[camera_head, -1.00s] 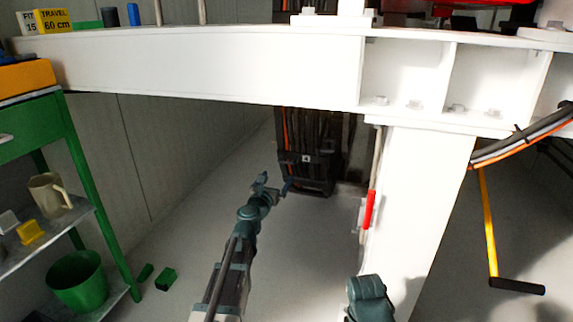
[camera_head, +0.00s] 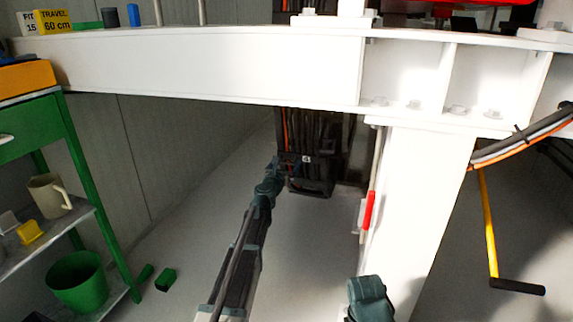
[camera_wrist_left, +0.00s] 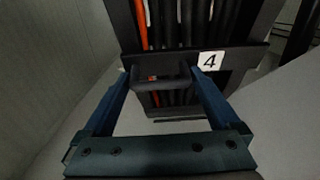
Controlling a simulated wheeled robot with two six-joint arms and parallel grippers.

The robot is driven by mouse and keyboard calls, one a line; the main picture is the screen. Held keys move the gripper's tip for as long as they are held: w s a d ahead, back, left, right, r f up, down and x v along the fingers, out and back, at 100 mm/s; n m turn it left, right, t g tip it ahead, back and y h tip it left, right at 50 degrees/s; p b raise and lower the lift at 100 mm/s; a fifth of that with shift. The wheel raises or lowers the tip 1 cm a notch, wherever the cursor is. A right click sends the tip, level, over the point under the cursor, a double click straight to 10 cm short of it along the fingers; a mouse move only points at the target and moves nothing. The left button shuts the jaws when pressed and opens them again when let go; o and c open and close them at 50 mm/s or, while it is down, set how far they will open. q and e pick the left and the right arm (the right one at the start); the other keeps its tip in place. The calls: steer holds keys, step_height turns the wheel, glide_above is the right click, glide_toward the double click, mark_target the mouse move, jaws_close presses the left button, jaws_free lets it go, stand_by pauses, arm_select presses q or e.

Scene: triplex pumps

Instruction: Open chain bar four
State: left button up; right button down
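Chain bar four (camera_head: 322,161) is a dark crossbar over the black cables in the cable chain, below the white beam in the head view. Its white label "4" (camera_wrist_left: 210,61) shows clearly in the left wrist view. A dark handle (camera_wrist_left: 163,78) sticks out from the bar to the left of the label. My left gripper (camera_wrist_left: 165,75) is open, with its blue fingers on either side of the handle. Whether they touch it I cannot tell. In the head view the left gripper (camera_head: 284,163) is at the bar's left part.
The white beam (camera_head: 210,70) crosses above my arm, and a white post (camera_head: 425,200) with a red handle (camera_head: 369,210) stands to the right. A green shelf (camera_head: 100,190) with a mug and a green bucket stands left. The floor between is mostly clear.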

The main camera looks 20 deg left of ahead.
arm_select(q)
jaws_close()
steer(key=shift+s, duration=0.1)
steer(key=s+d+f+n+g+y, duration=0.2)
steer(key=s+d+n+g+y, duration=0.4)
steer(key=n+y, duration=0.6)
steer(key=shift+s+d+f+n+g+y, duration=0.3)
steer(key=shift+s+d+n+g+y, duration=0.15)
steer(key=shift+s+d, duration=0.75)
steer(key=shift+s+a, duration=0.15)
